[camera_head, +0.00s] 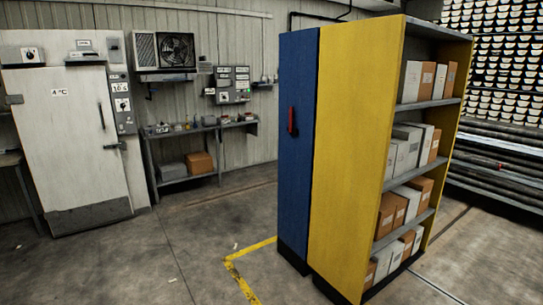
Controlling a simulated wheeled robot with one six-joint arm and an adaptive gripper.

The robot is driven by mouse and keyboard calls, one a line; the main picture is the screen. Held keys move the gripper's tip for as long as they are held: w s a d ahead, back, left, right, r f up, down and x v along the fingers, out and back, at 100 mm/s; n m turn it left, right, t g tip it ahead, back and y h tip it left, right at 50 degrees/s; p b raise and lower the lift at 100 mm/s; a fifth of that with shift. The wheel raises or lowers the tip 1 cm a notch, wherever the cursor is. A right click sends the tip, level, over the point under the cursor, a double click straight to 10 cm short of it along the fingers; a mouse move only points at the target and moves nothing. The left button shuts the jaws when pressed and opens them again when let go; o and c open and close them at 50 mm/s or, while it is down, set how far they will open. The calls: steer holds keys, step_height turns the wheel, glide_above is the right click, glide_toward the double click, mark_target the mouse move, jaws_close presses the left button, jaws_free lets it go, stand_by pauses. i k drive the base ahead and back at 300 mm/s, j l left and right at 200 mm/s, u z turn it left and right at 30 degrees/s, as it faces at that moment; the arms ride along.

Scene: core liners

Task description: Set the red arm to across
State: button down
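The only clearly red part I see is a short red handle (291,121) on the narrow blue end panel (296,180) of the shelving unit. It stands about upright, along the panel's height. I cannot tell whether this is the red arm of the task. A grey control panel (232,85) hangs on the back wall with small dials and switches, too small to read. My gripper is not in view.
A yellow shelving unit (355,150) with several boxes stands at centre right. A white cold-room door (68,140) is at left. A workbench (180,135) stands along the back wall. The concrete floor (160,250) in front is clear, with yellow line marking (240,275).

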mark_target(290, 129)
steer(key=i+j+u, duration=0.3)
steer(key=i, duration=0.4)
steer(key=i+u, duration=0.3)
steer(key=i, duration=0.4)
steer(key=i+z, duration=0.2)
steer(key=i, duration=0.25)
steer(key=i+j+z, duration=0.15)
steer(key=i, duration=0.3)
steer(key=i+j+z, duration=0.2)
steer(key=i, duration=0.25)
steer(key=i+j+z, duration=0.15)
steer(key=i, duration=0.25)
steer(key=i+j+z, duration=0.7)
steer(key=i+j, duration=0.1)
